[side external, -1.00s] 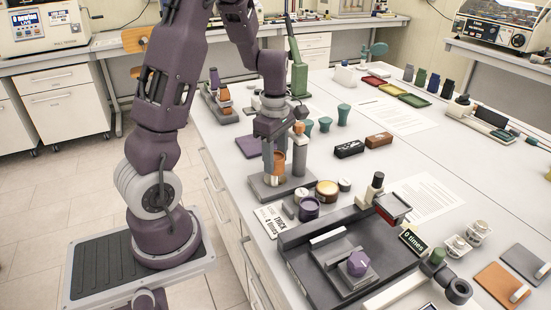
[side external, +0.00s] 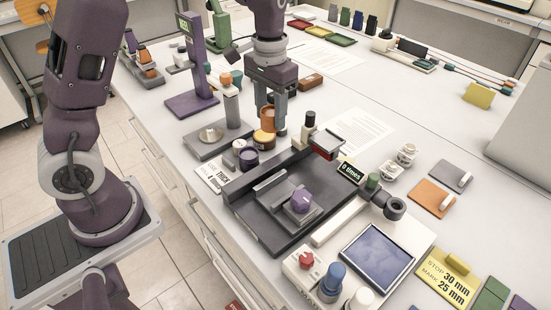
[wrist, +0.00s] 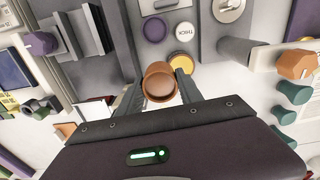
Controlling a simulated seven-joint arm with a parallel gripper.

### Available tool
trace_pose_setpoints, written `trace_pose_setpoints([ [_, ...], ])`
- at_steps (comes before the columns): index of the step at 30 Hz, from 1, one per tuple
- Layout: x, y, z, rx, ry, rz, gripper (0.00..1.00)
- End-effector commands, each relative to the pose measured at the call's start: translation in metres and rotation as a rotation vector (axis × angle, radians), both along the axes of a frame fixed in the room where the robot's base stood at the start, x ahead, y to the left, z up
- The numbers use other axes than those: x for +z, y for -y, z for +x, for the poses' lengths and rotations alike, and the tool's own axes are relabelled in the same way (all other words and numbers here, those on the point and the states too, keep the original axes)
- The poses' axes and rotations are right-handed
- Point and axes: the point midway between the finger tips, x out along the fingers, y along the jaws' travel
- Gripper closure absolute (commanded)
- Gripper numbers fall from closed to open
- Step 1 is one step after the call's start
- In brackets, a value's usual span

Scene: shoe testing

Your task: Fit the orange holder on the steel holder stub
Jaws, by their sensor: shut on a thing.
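The orange holder (wrist: 160,85), a small round open cup, is between the two fingers of my gripper (wrist: 160,92) in the wrist view. In the side view the orange holder (side external: 267,117) is partly hidden by a finger of my gripper (side external: 272,115). My gripper is shut on it and points down over the bench, beside the yellow-topped round tin (side external: 263,138). A dark tester (side external: 265,222) stands to the right, with a short post (side external: 309,131) with a black cap near its back edge. I cannot tell which part is the steel holder stub.
A grey stand (side external: 210,143) with a bare steel disc and an upright column is left of my gripper. A purple jar (side external: 248,158) and a white button stand close by. The tester's purple knob (side external: 301,201) and red block (side external: 323,151) are nearby obstacles.

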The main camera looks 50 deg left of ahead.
Motion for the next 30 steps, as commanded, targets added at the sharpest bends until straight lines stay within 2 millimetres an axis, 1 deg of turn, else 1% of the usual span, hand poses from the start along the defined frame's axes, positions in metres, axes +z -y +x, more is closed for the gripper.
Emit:
trace_pose_setpoints([
  [2, 0.003, 0.002, 0.004, -0.055, 0.002, 0.0, 1.0],
  [4, 0.012, 0.003, 0.005, -0.072, 0.004, 0.0, 1.0],
  [10, 0.057, 0.002, 0.005, -0.07, 0.006, 0.0, 1.0],
  [14, 0.08, 0.002, 0.005, -0.07, 0.004, 0.0, 1.0],
  [20, 0.081, -0.033, -0.011, 0.044, 0.0, 0.001, 1.0],
  [23, 0.081, -0.054, -0.021, 0.115, 0.0, 0.002, 1.0],
  [27, 0.081, -0.087, -0.042, 0.235, 0.001, 0.003, 1.0],
  [30, 0.081, -0.106, -0.058, 0.314, 0.001, 0.002, 1.0],
])
